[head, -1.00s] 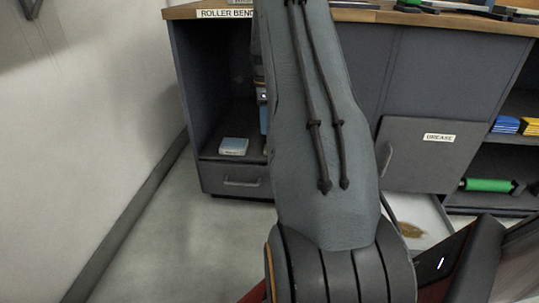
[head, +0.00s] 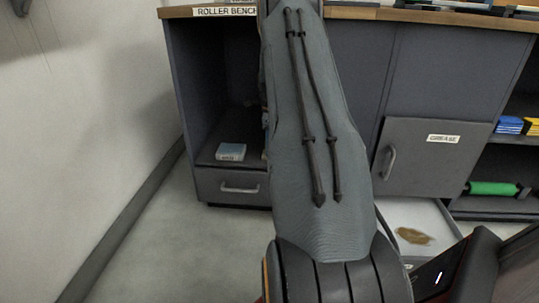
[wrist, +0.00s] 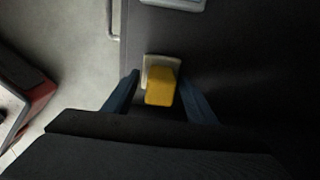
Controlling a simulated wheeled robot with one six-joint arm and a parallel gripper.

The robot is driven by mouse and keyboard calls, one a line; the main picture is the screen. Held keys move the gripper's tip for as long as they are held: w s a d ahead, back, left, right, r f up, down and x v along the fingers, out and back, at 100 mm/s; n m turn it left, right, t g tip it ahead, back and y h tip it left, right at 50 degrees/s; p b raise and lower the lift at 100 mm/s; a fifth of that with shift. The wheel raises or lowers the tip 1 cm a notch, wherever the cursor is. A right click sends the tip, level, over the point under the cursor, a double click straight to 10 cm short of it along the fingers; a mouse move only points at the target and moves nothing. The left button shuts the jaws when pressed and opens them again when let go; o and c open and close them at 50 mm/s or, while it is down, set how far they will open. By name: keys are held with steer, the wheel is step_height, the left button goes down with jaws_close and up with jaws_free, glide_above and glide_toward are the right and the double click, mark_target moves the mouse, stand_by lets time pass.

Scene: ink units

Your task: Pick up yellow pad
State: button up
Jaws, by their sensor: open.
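A yellow pad (wrist: 160,86) lies between the two blue fingers of my gripper (wrist: 159,78) in the wrist view. A pale, squarish thing (wrist: 148,63) shows just behind and beside the pad; I cannot tell whether they touch. The fingers stand apart on either side of the pad, and I see no firm grip on it. In the head view my arm covers the gripper and this pad.
The roller bench (head: 222,187) has an open compartment holding a light blue box (head: 231,152). A grease door (head: 430,158) is at the right, above a pale tray (head: 437,222) with a brown stain. A green roller (head: 493,188) lies on the lower right shelf. Floor at left is clear.

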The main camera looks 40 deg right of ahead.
steer(key=c, duration=1.2)
steer(key=shift+r, duration=0.15)
steer(key=shift+r+p, duration=1.05)
steer(key=shift+r, duration=0.3)
steer(key=shift+s+a+r+p, duration=0.1)
steer(key=shift+s+a+p, duration=1.1)
steer(key=shift+s+a, duration=0.9)
steer(key=shift+s+a+r+p, duration=0.1)
steer(key=shift+s+a+p, duration=1.3)
steer(key=shift+a, duration=1.2)
steer(key=shift+s+a+r+p, duration=0.1)
steer(key=shift+s+a+p, duration=0.9)
steer(key=shift+s+a, duration=1.2)
steer(key=shift+w+a, duration=0.15)
